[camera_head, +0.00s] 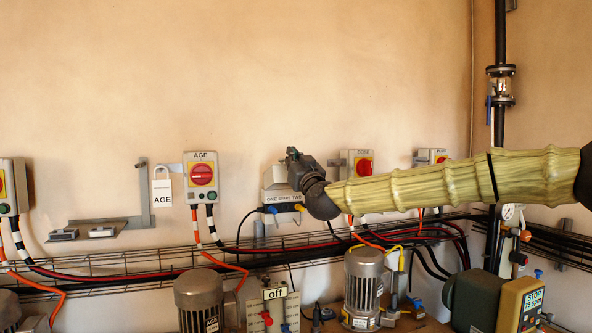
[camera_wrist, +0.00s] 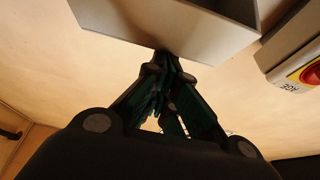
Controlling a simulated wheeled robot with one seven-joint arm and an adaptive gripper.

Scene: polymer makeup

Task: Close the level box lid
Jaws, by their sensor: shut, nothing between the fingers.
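The level box (camera_head: 272,193) is a pale grey box on the wall with a printed label on its front. Blue and yellow connectors show under it. My gripper (camera_head: 292,154) is at the top right of the box, and my dark wrist hides part of its right side. In the wrist view the grey box (camera_wrist: 155,28) fills the top. My gripper (camera_wrist: 168,62) is shut and empty, with its fingertips close to the box's lower edge. I cannot tell if they touch it. The lid's exact angle is unclear.
Red-knobbed switch boxes stand left (camera_head: 202,178) and right (camera_head: 358,166) of the level box. One switch (camera_wrist: 305,72) shows in the wrist view. A wire cable tray (camera_head: 130,268) with cables runs below. Motors (camera_head: 199,295) stand lower. The wall above is clear.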

